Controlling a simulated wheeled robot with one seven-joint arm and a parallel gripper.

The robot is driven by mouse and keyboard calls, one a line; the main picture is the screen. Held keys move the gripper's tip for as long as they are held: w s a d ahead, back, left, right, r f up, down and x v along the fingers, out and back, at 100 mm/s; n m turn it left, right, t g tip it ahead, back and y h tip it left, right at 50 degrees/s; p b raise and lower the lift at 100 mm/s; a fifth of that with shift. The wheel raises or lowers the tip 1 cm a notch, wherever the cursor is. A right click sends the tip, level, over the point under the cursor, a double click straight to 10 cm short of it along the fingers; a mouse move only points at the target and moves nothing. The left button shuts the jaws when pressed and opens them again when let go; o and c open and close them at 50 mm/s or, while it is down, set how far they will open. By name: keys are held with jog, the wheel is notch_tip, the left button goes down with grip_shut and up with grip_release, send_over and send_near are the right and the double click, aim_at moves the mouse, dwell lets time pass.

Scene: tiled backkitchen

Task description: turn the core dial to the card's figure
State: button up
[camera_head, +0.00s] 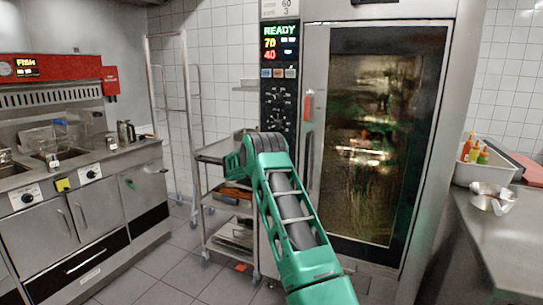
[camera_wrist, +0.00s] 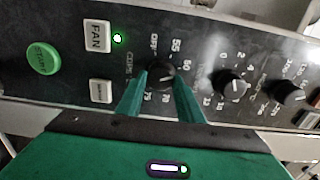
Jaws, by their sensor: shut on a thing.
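The core dial (camera_wrist: 160,74) is a small black knob on the dark control panel, with OFF, 55, 60, 70 and other figures around it. My gripper (camera_wrist: 161,80) is shut on this dial, with one green finger on each side. I cannot read the dial's pointer clearly between the fingers. A pale card (camera_head: 286,5) above the oven display is cut by the top edge of the head view; it shows 60 and a smaller 5. In the head view my green arm reaches toward the panel (camera_head: 277,110), and my gripper's tips are not clear there.
The display (camera_head: 279,42) reads READY, 70 and 40. Two more black knobs (camera_wrist: 232,85) (camera_wrist: 290,93) are right of the core dial. A green START button (camera_wrist: 42,58) and a FAN button (camera_wrist: 97,36) are left. A metal cart (camera_head: 225,150) stands beside the oven.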

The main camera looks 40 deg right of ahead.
jog(key=shift+s+d, duration=0.1)
jog(key=shift+d, duration=0.05)
jog(key=o, duration=1)
jog(key=shift+f, duration=0.1)
jog(key=v, duration=1)
jog(key=shift+a, duration=0.45)
